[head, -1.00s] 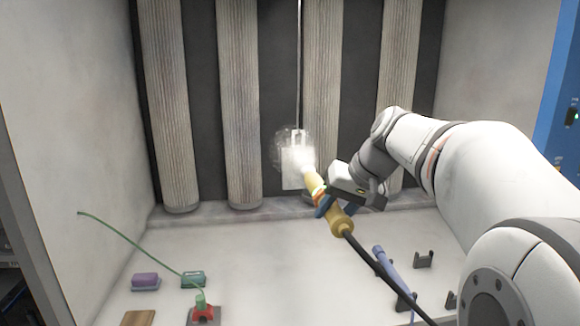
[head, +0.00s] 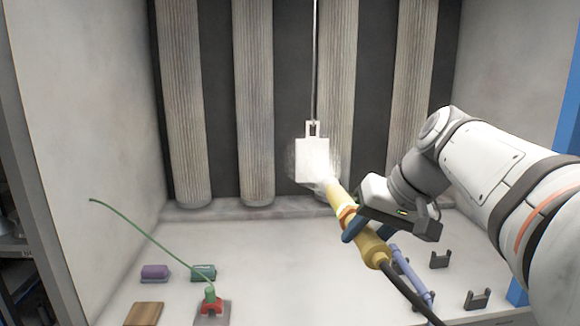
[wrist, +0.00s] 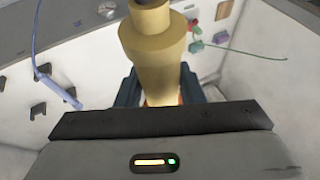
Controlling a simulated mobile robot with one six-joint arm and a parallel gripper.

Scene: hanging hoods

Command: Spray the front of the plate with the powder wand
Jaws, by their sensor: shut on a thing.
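The plate (head: 312,160) is a pale rectangle with a slotted tab at its top. It hangs upright from a thin rod in front of the ribbed columns. My gripper (head: 350,222) is shut on the yellow powder wand (head: 368,240), which also shows in the wrist view (wrist: 152,55). The wand's tip is just below the plate's lower right, and a faint white powder cloud surrounds the tip and the plate's lower part. A dark hose runs from the wand's rear to the lower right. The wand's tip is out of the wrist view.
A blue wand (head: 412,275) lies in dark holders on the right of the hood floor. The middle floor is clear.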

